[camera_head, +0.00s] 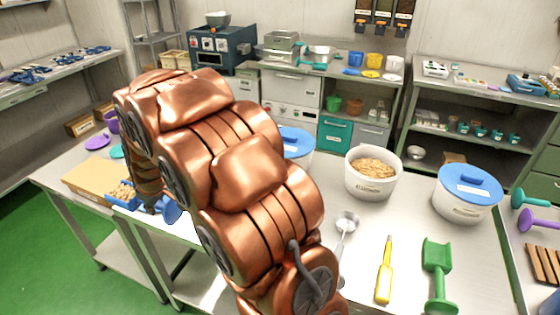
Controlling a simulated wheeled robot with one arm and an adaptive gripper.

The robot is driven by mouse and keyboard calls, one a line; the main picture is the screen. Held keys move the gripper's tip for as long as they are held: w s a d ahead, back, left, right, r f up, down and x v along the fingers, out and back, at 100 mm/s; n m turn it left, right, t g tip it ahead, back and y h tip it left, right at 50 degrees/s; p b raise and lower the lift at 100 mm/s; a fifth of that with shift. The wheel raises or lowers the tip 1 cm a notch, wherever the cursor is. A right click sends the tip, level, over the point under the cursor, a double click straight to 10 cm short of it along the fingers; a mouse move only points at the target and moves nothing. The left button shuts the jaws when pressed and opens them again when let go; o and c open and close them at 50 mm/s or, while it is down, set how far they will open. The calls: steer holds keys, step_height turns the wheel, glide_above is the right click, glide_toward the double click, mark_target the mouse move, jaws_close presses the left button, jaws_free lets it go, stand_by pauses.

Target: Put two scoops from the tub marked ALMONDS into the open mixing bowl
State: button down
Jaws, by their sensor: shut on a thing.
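An open white tub (357,185) of tan nut-like pieces stands on the steel table right of my arm. Its front label is too small to read surely. Two white tubs have blue lids: one (466,203) at the right, one (297,142) partly behind my arm. My gripper (154,206) points down at the left, mostly hidden by my copper arm. It is shut on a blue thing (171,210), perhaps a scoop; its shape is mostly hidden. I cannot make out an open mixing bowl on the table; my arm covers much of the middle.
A metal ladle (345,222), a yellow-handled tool (384,272) and a green scoop (438,270) lie at the table's front right. A blue tray (123,199) of nut-like pieces and a tan board (94,178) lie near my gripper. Shelving lines the back.

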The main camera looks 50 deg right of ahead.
steer(key=w+d+r+n+y+b, duration=0.15)
steer(key=d+n, duration=0.25)
steer(key=d, duration=0.7)
steer(key=shift+s+d+f+n+g+b, duration=0.3)
steer(key=shift+s+d+n+b, duration=0.6)
steer(key=shift+s+d, duration=2.5)
steer(key=shift+s+d+f+n+g+b, duration=0.1)
steer(key=shift+s+d+n+g+b, duration=1.05)
steer(key=shift+d, duration=3.85)
steer(key=shift+s+d+f+n+t+b, duration=0.25)
steer(key=shift+s+d+n+b, duration=0.3)
steer(key=shift+s+d, duration=3.1)
steer(key=w+a+r+n+g+h, duration=0.1)
steer(key=w+a+r+g+h, duration=0.3)
steer(key=a+r+h, duration=0.5)
steer(key=shift+w+a+r+g+h, duration=0.15)
steer(key=shift+w+r+g+h, duration=0.25)
steer(key=shift+w, duration=0.7)
steer(key=shift+r, duration=0.25)
